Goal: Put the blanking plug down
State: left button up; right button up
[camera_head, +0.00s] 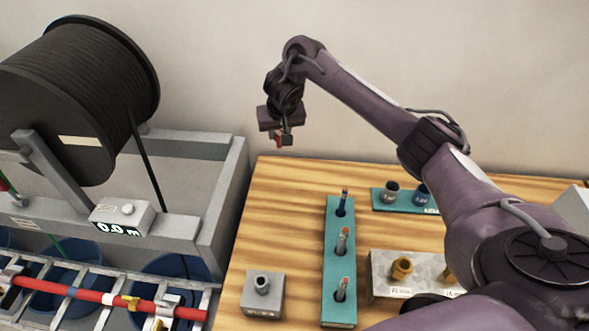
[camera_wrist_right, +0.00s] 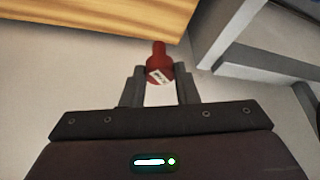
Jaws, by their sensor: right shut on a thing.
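My right gripper (camera_head: 284,139) hangs in front of the pale wall, past the far left corner of the wooden table. It is shut on the red blanking plug (camera_head: 278,141), a small part of which shows beside the fingers. In the right wrist view the plug (camera_wrist_right: 157,63) sits between the two fingertips (camera_wrist_right: 159,82), with a red stem pointing away and a white label on its body. The plug is in the air, clear of the table. My left gripper is out of view.
The wooden table (camera_head: 268,215) carries a grey block (camera_head: 262,295), a teal rack (camera_head: 338,265) with several tools, another teal holder (camera_head: 378,199) and a metal block (camera_head: 380,282) with brass fittings. A black cable drum (camera_head: 85,90) and grey frame (camera_head: 215,205) stand left. The table's far left corner is bare.

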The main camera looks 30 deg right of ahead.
jog(key=shift+a+f, duration=0.15)
jog(key=shift+f, duration=0.35)
jog(key=f, duration=0.1)
jog(key=f+b, duration=0.1)
jog(key=shift+s+d+f, duration=0.25)
jog(key=shift+f, duration=0.1)
jog(key=shift+w+d+f+b, duration=0.1)
jog(key=shift+f+b, duration=3.45)
jog(key=shift+f, duration=4.3)
jog(key=shift+f, duration=0.15)
jog(key=o, duration=0.9)
jog(key=shift+o, duration=0.2)
